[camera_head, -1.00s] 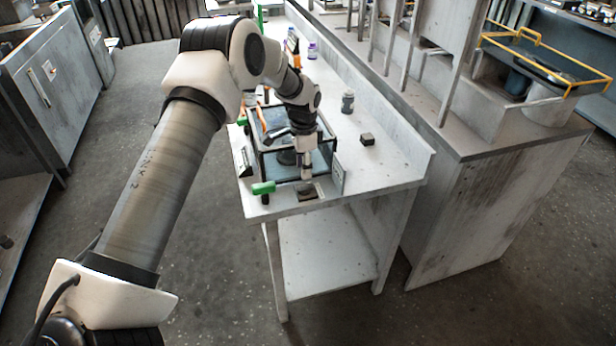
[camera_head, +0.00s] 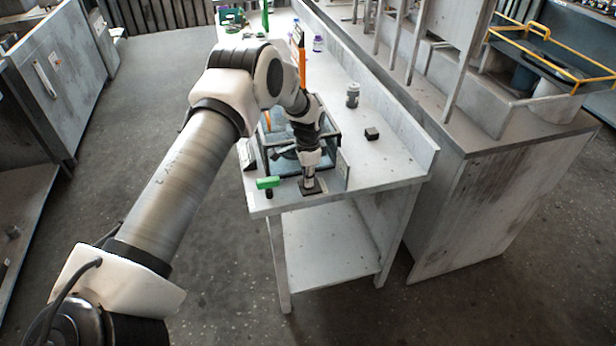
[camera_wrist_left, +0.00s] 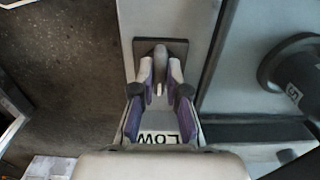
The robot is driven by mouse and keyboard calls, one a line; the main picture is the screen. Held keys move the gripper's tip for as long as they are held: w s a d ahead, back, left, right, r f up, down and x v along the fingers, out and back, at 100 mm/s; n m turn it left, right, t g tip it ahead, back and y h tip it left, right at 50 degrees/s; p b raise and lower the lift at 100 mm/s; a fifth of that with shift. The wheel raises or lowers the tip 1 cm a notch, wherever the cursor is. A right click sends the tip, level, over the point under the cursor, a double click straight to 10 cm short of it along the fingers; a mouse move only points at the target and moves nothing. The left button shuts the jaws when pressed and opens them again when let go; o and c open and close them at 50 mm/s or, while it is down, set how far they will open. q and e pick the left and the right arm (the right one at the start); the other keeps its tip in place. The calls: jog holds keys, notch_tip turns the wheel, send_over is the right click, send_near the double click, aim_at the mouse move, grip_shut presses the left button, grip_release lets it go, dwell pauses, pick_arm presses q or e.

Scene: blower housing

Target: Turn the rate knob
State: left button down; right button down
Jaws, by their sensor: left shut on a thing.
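The rate knob (camera_wrist_left: 160,55) is a small grey rounded piece on a dark square plate (camera_wrist_left: 178,46) near the table's front edge. In the wrist view it stands between the fingertips of my left gripper (camera_wrist_left: 160,78), which is shut on it. In the head view my left gripper (camera_head: 311,188) points down onto the plate (camera_head: 318,186) and hides the knob. A white label reading "LOW" (camera_wrist_left: 165,138) lies below the knob in the wrist view, between the purple-lined fingers. My right gripper is not in view.
A dark-framed blower housing (camera_head: 268,158) stands behind my gripper. A green-handled item (camera_head: 267,183) is just left of it. A small dark block (camera_head: 371,133) and a grey jar (camera_head: 353,95) stand on the white table (camera_head: 395,165) to the right, with bare surface around them.

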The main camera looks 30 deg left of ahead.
pick_arm(q)
jog(key=shift+n, duration=0.3)
jog(key=n, duration=0.4)
jog(key=shift+n, duration=2.2)
jog(key=c, duration=1.2)
grip_release()
jog(key=shift+f, duration=0.1)
